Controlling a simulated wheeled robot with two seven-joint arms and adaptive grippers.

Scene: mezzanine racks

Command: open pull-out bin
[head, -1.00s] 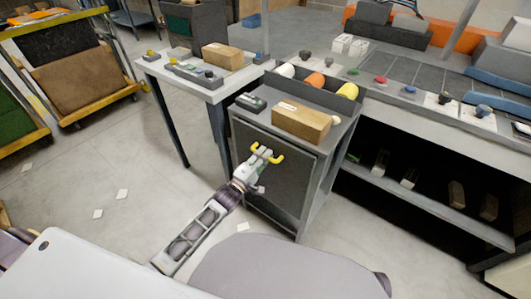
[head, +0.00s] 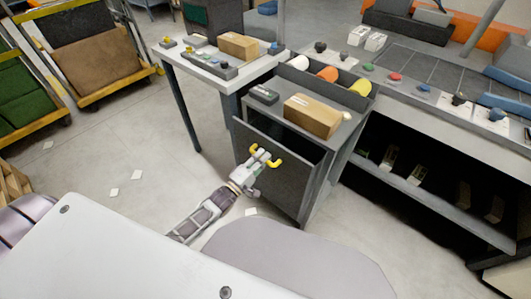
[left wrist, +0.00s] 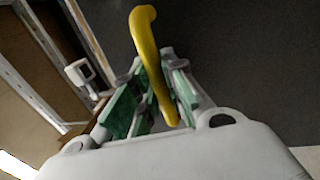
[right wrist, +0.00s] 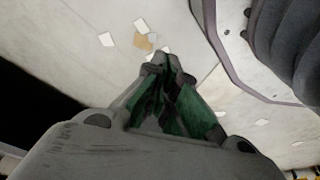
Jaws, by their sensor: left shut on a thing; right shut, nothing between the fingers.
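The pull-out bin's dark grey front (head: 293,188) sits in a grey cabinet (head: 335,150). It stands a little out from the cabinet, with a dark gap along its upper edge. A yellow handle (head: 276,163) is on this front, and it also shows in the left wrist view (left wrist: 147,40). My left gripper (head: 262,159) is shut on the handle; in the left wrist view its green-padded fingers (left wrist: 157,90) are on both sides of the bar. My right gripper (right wrist: 168,75) is shut and empty over the floor in the right wrist view.
A cardboard box (head: 312,115) and a small dark device (head: 264,94) lie on the cabinet top. A white table (head: 220,68) stands behind left, and a long bench (head: 430,195) with a lower shelf is at the right. Floor left of the cabinet is mostly clear.

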